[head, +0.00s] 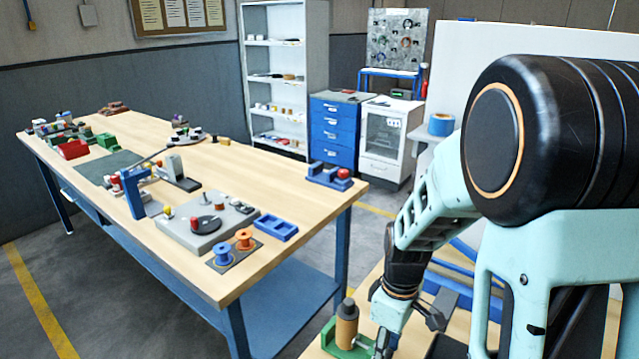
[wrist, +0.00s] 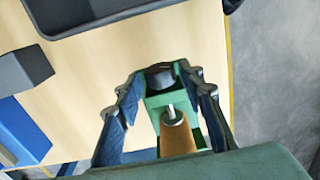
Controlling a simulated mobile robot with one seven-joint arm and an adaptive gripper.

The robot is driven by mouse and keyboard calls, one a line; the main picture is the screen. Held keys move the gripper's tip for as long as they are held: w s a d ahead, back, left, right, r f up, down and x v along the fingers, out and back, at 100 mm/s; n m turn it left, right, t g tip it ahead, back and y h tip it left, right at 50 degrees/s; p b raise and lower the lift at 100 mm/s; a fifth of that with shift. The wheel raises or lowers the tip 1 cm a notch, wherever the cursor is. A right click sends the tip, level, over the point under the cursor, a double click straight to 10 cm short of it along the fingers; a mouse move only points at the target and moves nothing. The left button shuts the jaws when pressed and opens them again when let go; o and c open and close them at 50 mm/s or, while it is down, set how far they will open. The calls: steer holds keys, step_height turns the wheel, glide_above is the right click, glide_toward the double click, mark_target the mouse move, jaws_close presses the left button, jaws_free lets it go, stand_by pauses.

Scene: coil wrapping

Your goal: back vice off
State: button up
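The green vice (head: 331,337) is at the bottom of the head view, on the wooden bench near my arm. A brown cylinder (head: 347,328) with a dark cap stands upright at it. In the wrist view the green vice (wrist: 163,101) and the brown cylinder (wrist: 177,138), with a metal pin at its end, lie between my fingers. My gripper (wrist: 165,84) is open, its two fingers apart on either side of the vice. I cannot tell whether either finger touches it. My arm hides part of the vice's right side in the head view.
The bench (wrist: 85,95) bears a dark tray (wrist: 95,12) and a blue and grey block (wrist: 22,105) left of the vice. A long table (head: 270,258) with several fixtures and spools stands to the left. Grey floor lies beyond the bench edge.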

steer(key=shift+w+d+r+g+y+p, duration=0.15)
steer(key=shift+g+y+p, duration=0.25)
steer(key=shift+p, duration=0.5)
steer(key=shift+w+d+f+g+y+p, duration=0.1)
steer(key=shift+f+g+y+p, duration=0.05)
steer(key=shift+g+y+p, duration=0.3)
steer(key=shift+w+f+g+y+p, duration=0.1)
steer(key=shift+g+y+p, duration=0.2)
steer(key=shift+g, duration=0.25)
steer(key=shift+s, duration=0.1)
steer(key=shift+c, duration=0.3)
steer(key=c, duration=0.6)
steer(key=t+h+b, duration=0.2)
steer(key=b, duration=0.1)
steer(key=shift+s+a+f+t, duration=0.1)
steer(key=shift+s+a+t, duration=0.1)
steer(key=shift+s+t, duration=0.1)
steer(key=shift+c, duration=0.2)
steer(key=shift+b, duration=0.3)
